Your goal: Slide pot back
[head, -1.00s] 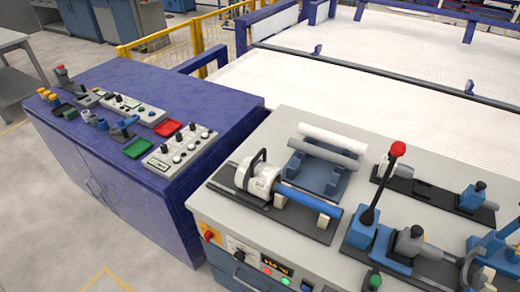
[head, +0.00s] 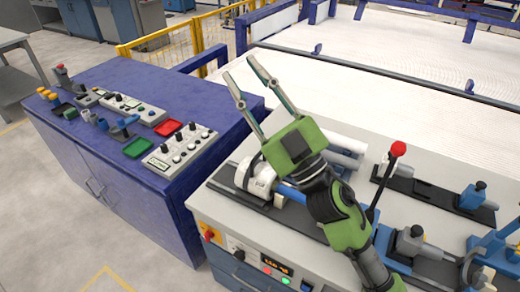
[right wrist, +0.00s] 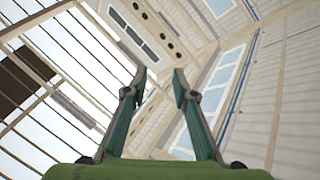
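The pot (head: 262,181) is a white cylinder with a dark upright handle (head: 244,170). It sits on a dark rail on the left part of the grey machine top. A blue rod (head: 290,193) runs from it to the right, partly hidden by my right arm. My right gripper (head: 238,66), green with long fingers, is open and empty. It is raised above the machine, with its fingers pointing up and left, apart from the pot. In the right wrist view its open fingertips (right wrist: 158,75) show only roof and wall behind them. My left gripper is not in view.
A red-knobbed lever (head: 398,149) stands upright just right of my arm. A blue cradle with light tubes (head: 345,143) lies behind, partly hidden by my arm. A purple cabinet (head: 90,100) with control panels stands left. A white bed (head: 400,85) lies behind.

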